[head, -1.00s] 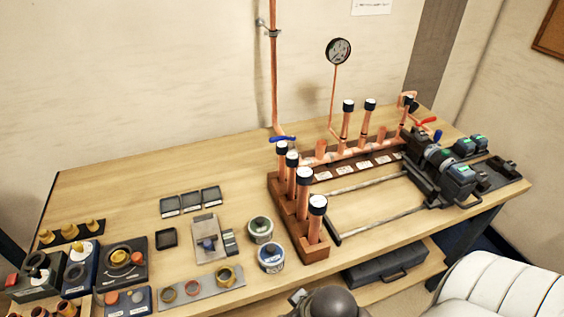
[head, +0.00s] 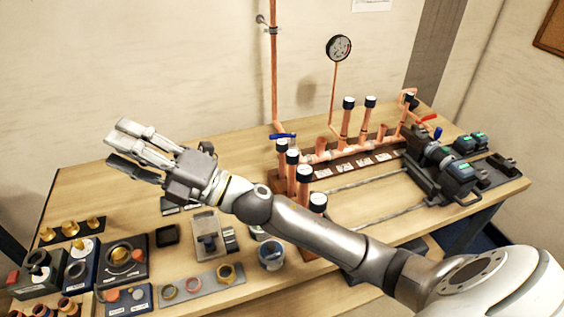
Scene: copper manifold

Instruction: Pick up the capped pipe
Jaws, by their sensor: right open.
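Several capped pipes, copper tubes with dark caps and pale tops, stand upright in the wooden rack (head: 277,183) at the middle of the bench. The front one (head: 318,203) and the one behind it (head: 303,180) are partly hidden by my right arm. Two more (head: 293,160) (head: 282,150) stand farther back in the row. Other capped pipes (head: 348,115) (head: 369,113) rise from the copper manifold (head: 345,150). My right gripper (head: 118,150) is open and empty, raised above the left part of the bench with its fingers pointing left, well apart from the pipes. My left gripper is not in view.
A pressure gauge (head: 339,48) stands behind the manifold. Machines (head: 440,165) fill the bench's right side. Fittings and boxes (head: 122,259), a grey strip with rings (head: 205,283) and a tin (head: 271,257) crowd the front left. The back-left bench top is mostly clear.

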